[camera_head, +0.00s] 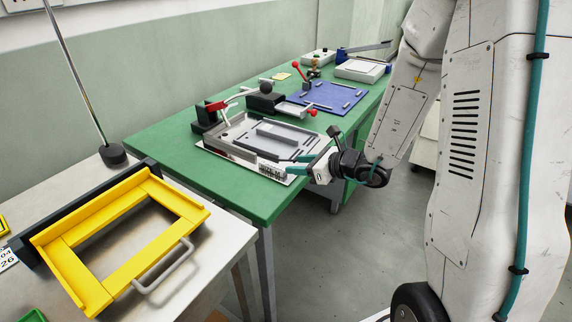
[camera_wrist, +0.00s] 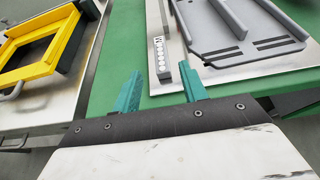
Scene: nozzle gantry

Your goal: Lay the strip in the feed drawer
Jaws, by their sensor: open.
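A narrow pale strip (camera_wrist: 162,72) with a row of round white spots and a black-and-white mark lies at the edge of the metal plate of a grey fixture. In the head view it shows as a small marked piece (camera_head: 270,169) on the plate's near edge. My gripper (camera_head: 289,164) is open at that edge. In the wrist view its teal fingertips (camera_wrist: 160,68) are on either side of the strip's near end; whether they touch it I cannot tell. A yellow frame with a grey handle (camera_head: 122,276), seemingly the feed drawer, sits on the metal table at the left.
The grey fixture (camera_head: 249,139) with a red-handled clamp (camera_head: 216,106) stands on the green table (camera_head: 166,144). A blue mat (camera_head: 340,98) and other devices lie farther back. A thin post (camera_head: 78,76) rises beside the yellow frame. A gap separates the tables at the front.

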